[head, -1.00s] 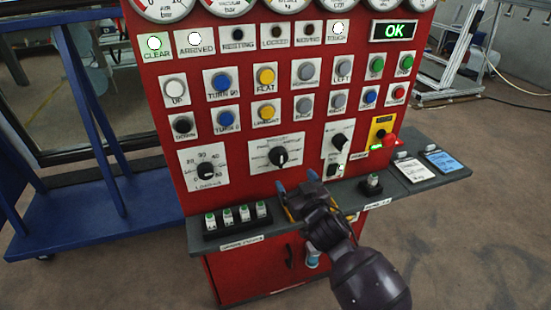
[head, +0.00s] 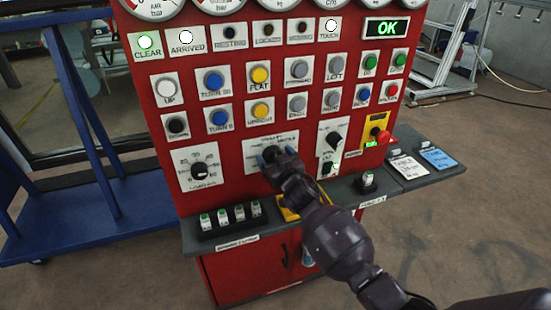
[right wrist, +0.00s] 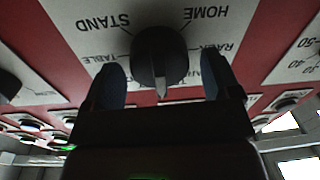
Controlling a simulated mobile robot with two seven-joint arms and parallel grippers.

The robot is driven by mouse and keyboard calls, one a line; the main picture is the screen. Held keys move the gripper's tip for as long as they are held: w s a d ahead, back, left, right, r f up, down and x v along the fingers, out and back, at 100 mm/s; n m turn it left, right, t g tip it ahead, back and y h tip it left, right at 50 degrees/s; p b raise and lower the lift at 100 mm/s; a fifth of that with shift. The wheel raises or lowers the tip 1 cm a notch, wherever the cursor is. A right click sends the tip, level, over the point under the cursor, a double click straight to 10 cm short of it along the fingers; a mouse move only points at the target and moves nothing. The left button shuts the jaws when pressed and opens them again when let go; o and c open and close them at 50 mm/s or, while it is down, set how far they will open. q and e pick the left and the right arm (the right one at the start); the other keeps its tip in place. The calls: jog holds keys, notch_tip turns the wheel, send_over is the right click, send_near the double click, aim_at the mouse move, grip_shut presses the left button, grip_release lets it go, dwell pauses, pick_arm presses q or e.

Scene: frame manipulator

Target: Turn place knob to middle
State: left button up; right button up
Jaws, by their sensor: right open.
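The place knob (head: 274,153) is a round black knob on a white label plate in the middle of the red panel. In the right wrist view the knob (right wrist: 160,55) shows upside down among the labels STAND, TABLE, HOME and RACK; its pale pointer mark points down in that picture, between TABLE and RACK. My right gripper (head: 275,158) is at the knob in the head view and partly hides it. In the right wrist view the open fingers (right wrist: 162,82) are on both sides of the knob, with gaps visible. My left gripper is not in view.
A loading knob (head: 199,171) is to the left and a smaller knob plate (head: 333,140) to the right. Rows of buttons are above. A grey shelf (head: 290,219) with several small white-and-green parts (head: 222,216) juts out below. A blue frame (head: 70,200) stands at left.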

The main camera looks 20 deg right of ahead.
jog(key=c, duration=0.9)
jog(key=shift+c, duration=0.2)
jog(key=shift+m, duration=1.2)
jog(key=m+p, duration=0.1)
jog(key=m, duration=0.3)
jog(key=shift+d+p, duration=0.15)
jog(key=shift+p, duration=0.2)
jog(key=shift+f+m+p, duration=0.15)
jog(key=shift+m+p, duration=0.15)
jog(key=shift+m, duration=0.9)
